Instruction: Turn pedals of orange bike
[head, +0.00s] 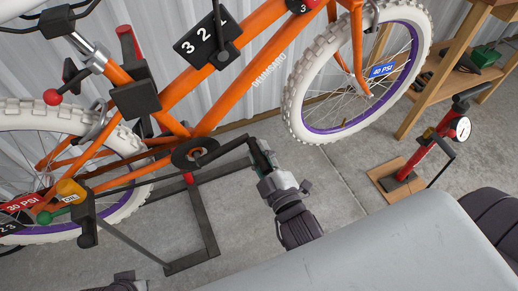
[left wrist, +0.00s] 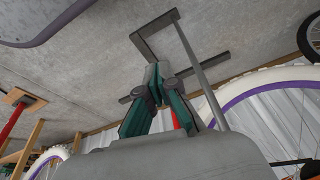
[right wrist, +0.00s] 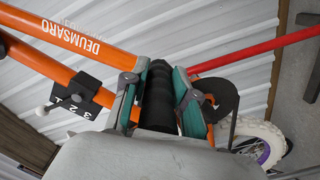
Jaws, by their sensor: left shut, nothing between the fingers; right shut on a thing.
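The orange bike (head: 255,75) is held up in a grey metal stand (head: 212,225). Its crank hub (head: 195,152) is at the lower middle of the frame, with a dark crank arm reaching right to my right gripper (head: 263,158). In the right wrist view, my right gripper (right wrist: 158,100) is shut on a black ribbed pedal (right wrist: 158,85), with a finger on each side of it. My left gripper (left wrist: 158,80) is shut and empty, with grey floor and stand bars behind it. In the head view only a small part of my left arm shows at the bottom edge.
Wheels with white tires (head: 293,110) and purple rims stand at either side. A red floor pump (head: 420,155) on a wooden board and a wooden shelf (head: 440,80) are at the right. The concrete floor between stand and pump is clear.

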